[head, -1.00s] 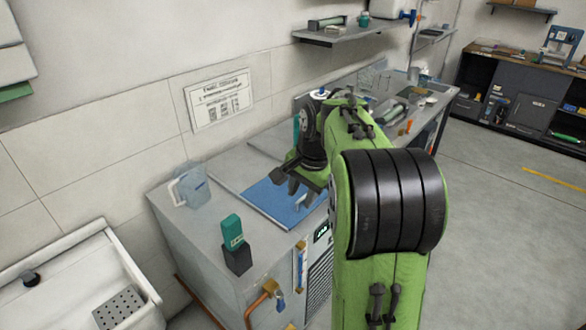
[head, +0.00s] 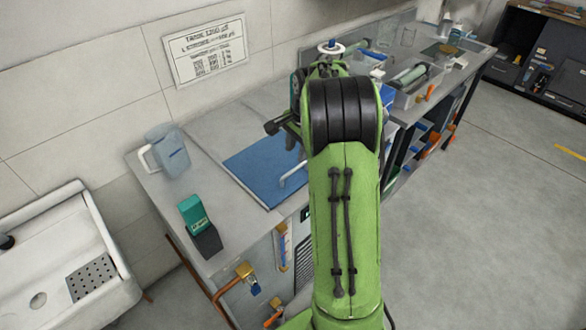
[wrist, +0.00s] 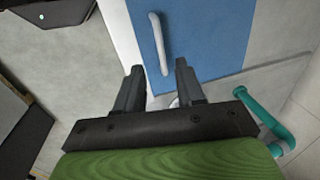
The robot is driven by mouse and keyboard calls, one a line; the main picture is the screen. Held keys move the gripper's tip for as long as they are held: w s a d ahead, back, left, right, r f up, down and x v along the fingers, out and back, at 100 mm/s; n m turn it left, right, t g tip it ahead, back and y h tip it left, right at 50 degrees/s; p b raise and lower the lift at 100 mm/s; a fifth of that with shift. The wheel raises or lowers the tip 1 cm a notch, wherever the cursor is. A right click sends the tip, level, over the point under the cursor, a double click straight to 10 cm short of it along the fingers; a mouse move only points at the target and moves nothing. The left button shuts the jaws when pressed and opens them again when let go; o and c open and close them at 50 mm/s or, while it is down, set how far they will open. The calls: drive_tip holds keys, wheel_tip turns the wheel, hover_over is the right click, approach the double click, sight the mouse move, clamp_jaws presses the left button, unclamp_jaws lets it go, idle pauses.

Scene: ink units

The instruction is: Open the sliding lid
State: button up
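The sliding lid (head: 255,165) is a flat blue panel set in the grey worktop, with a white bar handle (head: 293,175) near its right edge. In the wrist view the blue lid (wrist: 205,40) fills the upper middle, and its handle (wrist: 158,42) lies just ahead of my fingertips, roughly in line with the gap between them. My gripper (wrist: 160,68) is open and empty, its two dark fingers apart. In the head view my arm hides most of the gripper, which is at the lid's far right side. I cannot tell its height above the handle.
A clear jug (head: 168,150) stands left of the lid. A green-and-black block (head: 199,226) stands at the worktop's front left. A white sink (head: 60,255) is at far left. Trays and tools (head: 415,80) lie on the right bench. The floor at right is clear.

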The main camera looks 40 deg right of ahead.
sight(292, 171)
drive_tip(key=f, duration=0.2)
drive_tip(key=w+f+b, duration=0.1)
drive_tip(key=f, duration=0.5)
drive_tip(key=shift+w+a+b, duration=0.1)
drive_tip(key=shift+w+b, duration=0.2)
clamp_jaws()
